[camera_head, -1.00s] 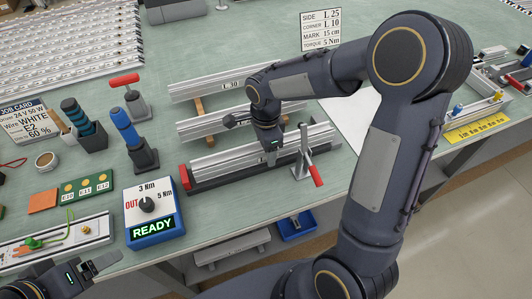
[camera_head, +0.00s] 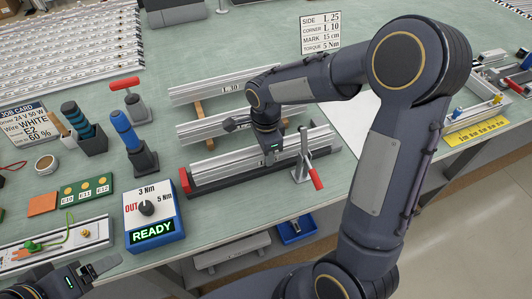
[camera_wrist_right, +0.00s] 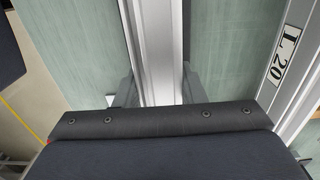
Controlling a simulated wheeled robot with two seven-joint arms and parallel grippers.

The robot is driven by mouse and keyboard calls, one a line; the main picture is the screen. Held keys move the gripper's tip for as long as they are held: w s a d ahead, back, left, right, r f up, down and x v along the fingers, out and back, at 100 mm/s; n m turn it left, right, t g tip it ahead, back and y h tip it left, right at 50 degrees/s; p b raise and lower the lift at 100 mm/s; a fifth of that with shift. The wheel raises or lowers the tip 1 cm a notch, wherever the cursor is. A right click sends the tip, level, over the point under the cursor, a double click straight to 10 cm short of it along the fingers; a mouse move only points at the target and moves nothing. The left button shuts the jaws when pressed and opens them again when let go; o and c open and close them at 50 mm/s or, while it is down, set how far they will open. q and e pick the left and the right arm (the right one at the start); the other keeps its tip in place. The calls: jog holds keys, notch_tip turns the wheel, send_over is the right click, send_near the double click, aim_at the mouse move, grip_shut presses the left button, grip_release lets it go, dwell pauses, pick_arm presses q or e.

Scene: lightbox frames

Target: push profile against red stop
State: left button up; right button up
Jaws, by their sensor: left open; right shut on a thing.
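A silver aluminium profile (camera_head: 225,171) lies in the dark fixture on the bench. The red stop (camera_head: 184,181) is at the fixture's left end, close by the profile's left end; I cannot tell whether they touch. My right gripper (camera_head: 271,160) is over the profile and shut on it. In the right wrist view the two fingers (camera_wrist_right: 160,88) sit on either side of the profile (camera_wrist_right: 152,40). A toggle clamp with a red handle (camera_head: 316,178) stands at the fixture's right end. My left gripper (camera_head: 104,265) is open and empty at the lower left.
Two more profiles lie behind on wooden strips, the far one (camera_head: 205,92) marked L 30. A blue torque box (camera_head: 153,232) reading READY stands left of the fixture. Screwdriver stands (camera_head: 140,155) are further left. A blue bin (camera_head: 295,228) is below the front edge.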

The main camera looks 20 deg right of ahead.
jog(key=shift+a, duration=0.15)
jog(key=shift+a, duration=0.3)
jog(key=shift+a, duration=0.45)
jog(key=o, duration=1.2)
jog(key=shift+a, duration=0.1)
jog(key=shift+c, duration=0.2)
jog(key=shift+w+r, duration=0.1)
jog(key=shift+r, duration=0.05)
